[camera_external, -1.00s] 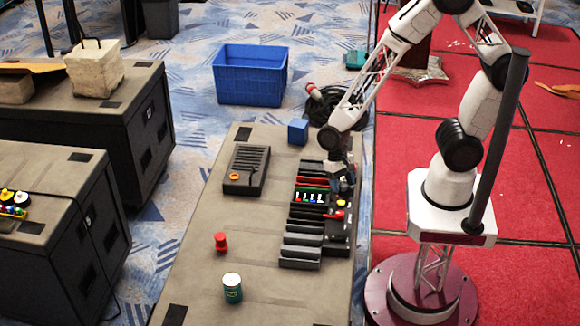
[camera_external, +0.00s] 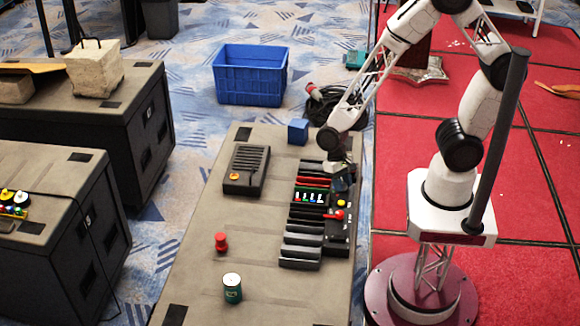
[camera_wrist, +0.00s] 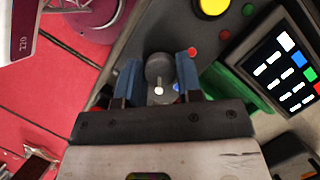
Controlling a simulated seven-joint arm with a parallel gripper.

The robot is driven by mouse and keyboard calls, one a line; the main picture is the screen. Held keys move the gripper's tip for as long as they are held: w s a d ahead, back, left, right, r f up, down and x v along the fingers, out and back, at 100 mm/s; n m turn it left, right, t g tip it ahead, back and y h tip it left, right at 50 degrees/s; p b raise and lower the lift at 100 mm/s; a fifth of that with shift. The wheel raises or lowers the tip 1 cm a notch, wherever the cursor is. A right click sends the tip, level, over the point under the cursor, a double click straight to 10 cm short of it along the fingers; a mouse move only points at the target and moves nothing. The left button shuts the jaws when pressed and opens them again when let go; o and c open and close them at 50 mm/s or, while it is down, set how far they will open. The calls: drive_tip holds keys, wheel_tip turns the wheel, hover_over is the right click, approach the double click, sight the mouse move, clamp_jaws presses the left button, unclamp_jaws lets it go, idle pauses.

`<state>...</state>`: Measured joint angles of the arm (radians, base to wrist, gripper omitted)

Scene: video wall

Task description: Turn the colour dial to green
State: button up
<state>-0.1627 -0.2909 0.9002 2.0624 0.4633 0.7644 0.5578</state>
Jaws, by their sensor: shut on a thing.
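The colour dial (camera_wrist: 160,68) is a dark round knob on the grey console (camera_wrist: 150,37) in the wrist view. My gripper (camera_wrist: 157,64) has its two blue fingers on either side of the dial and is shut on it. A white dot (camera_wrist: 158,90) and a blue dot (camera_wrist: 176,87) show beside the knob on the near side, and a red dot (camera_wrist: 195,50) to its right. In the external view my gripper (camera_external: 342,182) is low over the console's right side and hides the dial.
A lit screen (camera_wrist: 286,72) with white, blue and green marks and a yellow button (camera_wrist: 212,5) are close by. On the bench stand a black keypad box (camera_external: 246,169), a blue cube (camera_external: 298,132), a red knob-shaped piece (camera_external: 221,242) and a green can (camera_external: 232,288).

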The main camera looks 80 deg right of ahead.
drive_tip(key=n+g+h, duration=0.1)
drive_tip(key=n, duration=0.3)
drive_tip(key=shift+n, duration=0.3)
drive_tip(key=n+h, duration=0.1)
drive_tip(key=n, duration=0.2)
drive_tip(key=shift+w+a+n+h, duration=0.1)
drive_tip(key=shift+a+n+h, duration=0.05)
drive_tip(key=shift+n+h, duration=0.2)
drive_tip(key=n+h, duration=0.1)
drive_tip(key=n, duration=0.2)
drive_tip(key=n+h, duration=0.1)
drive_tip(key=n, duration=0.2)
drive_tip(key=shift+n+h, duration=0.35)
drive_tip(key=o, duration=0.9)
drive_tip(key=shift+v, duration=3.9)
drive_tip(key=shift+r, duration=0.1)
